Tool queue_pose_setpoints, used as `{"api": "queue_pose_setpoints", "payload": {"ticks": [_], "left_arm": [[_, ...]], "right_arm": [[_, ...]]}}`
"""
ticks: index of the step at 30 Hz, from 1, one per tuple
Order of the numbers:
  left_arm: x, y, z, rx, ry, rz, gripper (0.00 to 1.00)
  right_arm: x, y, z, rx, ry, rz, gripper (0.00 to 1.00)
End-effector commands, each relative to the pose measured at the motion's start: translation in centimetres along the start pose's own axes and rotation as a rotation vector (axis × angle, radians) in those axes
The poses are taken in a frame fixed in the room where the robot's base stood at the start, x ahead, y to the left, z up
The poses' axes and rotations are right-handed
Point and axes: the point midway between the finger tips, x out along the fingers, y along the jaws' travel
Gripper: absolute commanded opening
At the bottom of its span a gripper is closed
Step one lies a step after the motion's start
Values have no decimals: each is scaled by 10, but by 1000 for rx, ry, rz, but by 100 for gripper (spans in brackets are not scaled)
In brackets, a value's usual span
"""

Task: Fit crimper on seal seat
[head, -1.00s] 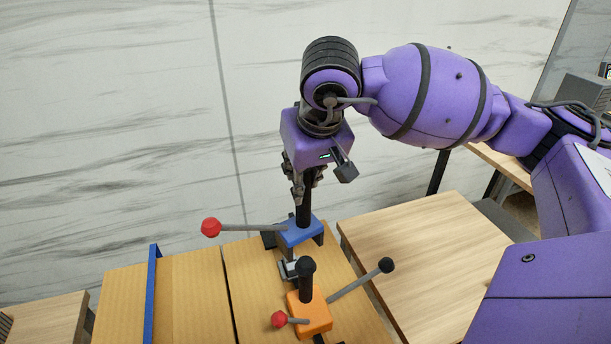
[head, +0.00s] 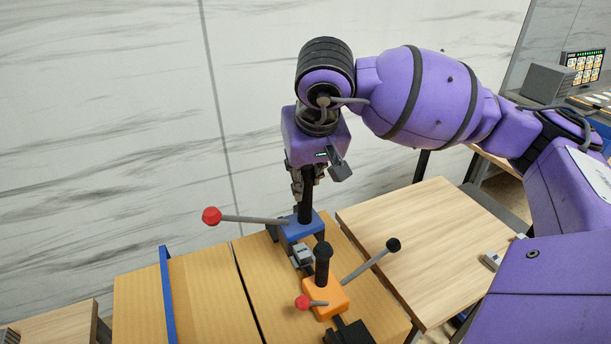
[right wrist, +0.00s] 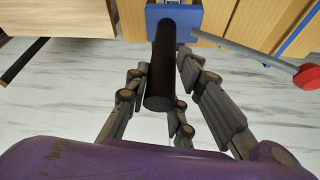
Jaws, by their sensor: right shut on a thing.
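My right gripper (head: 304,194) is shut on the upright black handle (head: 305,210) of a blue-bodied tool (head: 301,232). This tool has a long grey lever ending in a red knob (head: 212,216). The right wrist view shows the handle (right wrist: 163,72) between the fingers, with the blue body (right wrist: 188,16) beyond it. I cannot tell if the tool touches the tabletop. A small grey metal piece (head: 301,256) shows just below the blue body in the head view. In front of it stands an orange-bodied tool (head: 327,301) with a black handle. Which part is the seal seat is unclear.
The wooden tabletop (head: 205,292) has a dark seam and a raised blue strip (head: 167,295) at left. The orange tool's lever with a black knob (head: 393,244) sticks out to the right. Another wooden table (head: 430,225) stands at right. A marble-patterned wall is behind.

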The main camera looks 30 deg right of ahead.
Motion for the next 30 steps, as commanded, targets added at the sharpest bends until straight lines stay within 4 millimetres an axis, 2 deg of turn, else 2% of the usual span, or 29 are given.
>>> {"api": "queue_pose_setpoints", "payload": {"ticks": [11,30], "left_arm": [[1,1,4,-4,-4,0,42],[8,-2,19,0,-18,-6,42]], "right_arm": [[4,1,0,27,1,11,0],[45,1,16,27,-1,11,0]]}}
